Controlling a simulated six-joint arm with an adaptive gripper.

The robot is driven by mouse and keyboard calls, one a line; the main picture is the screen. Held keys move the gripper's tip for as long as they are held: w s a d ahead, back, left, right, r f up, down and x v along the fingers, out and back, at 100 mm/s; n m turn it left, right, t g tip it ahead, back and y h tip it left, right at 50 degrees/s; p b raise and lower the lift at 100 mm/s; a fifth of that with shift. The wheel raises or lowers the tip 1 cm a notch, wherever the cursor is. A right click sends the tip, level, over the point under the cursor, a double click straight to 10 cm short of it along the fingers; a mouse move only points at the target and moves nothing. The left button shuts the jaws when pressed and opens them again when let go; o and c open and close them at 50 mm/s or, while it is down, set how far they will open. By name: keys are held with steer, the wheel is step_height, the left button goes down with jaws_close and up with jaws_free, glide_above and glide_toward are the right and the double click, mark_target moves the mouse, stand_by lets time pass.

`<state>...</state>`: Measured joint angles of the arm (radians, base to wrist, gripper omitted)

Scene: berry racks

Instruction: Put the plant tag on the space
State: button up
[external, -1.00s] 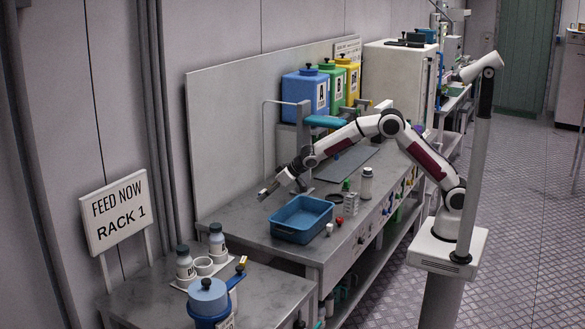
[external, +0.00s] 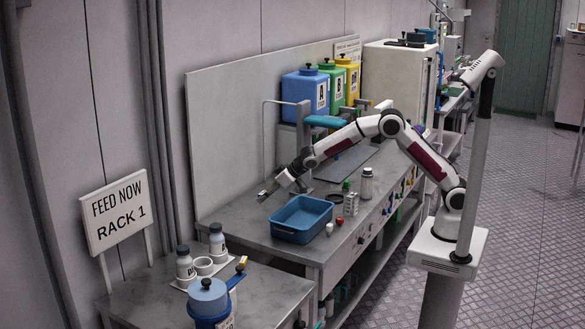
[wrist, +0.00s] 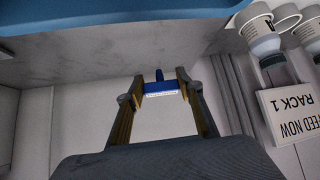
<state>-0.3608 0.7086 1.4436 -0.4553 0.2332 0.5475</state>
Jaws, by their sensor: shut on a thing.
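My gripper (wrist: 161,94) is shut on a small blue plant tag (wrist: 160,86) with a white printed strip, seen between the two fingertips in the wrist view. In the external view my gripper (external: 266,190) is over the back of the grey bench, behind the blue tray (external: 297,234) and clear of it. The tag is too small to make out clearly in the external view. I cannot tell which spot is the space.
The blue tray sits on the bench's near left. A white bottle (external: 367,184) and a small rack (external: 351,204) stand right of it. Blue, green and yellow canisters (external: 305,92) stand at the back. A RACK 1 sign (external: 115,212) and bottles (external: 186,264) are at left.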

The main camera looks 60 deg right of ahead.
steer(key=s+a+f+n+g+y, duration=0.1)
steer(key=s+a+f+n, duration=0.1)
steer(key=s+a, duration=0.7)
steer(key=s+a+f+n+g+y, duration=0.1)
steer(key=s+a+n+y, duration=0.1)
steer(key=s+a, duration=0.8)
steer(key=s+a+f+n+g+y, duration=0.1)
steer(key=s+a+n, duration=0.3)
steer(key=s+a, duration=0.5)
steer(key=a+f+y, duration=0.1)
steer(key=a, duration=0.2)
steer(key=shift+s+a+f, duration=0.3)
steer(key=shift+a, duration=0.05)
steer(key=shift+f, duration=0.15)
steer(key=shift+f, duration=3)
steer(key=shift+f, duration=1.85)
steer(key=shift+f, duration=0.15)
steer(key=o, duration=0.7)
steer(key=shift+o, duration=0.2)
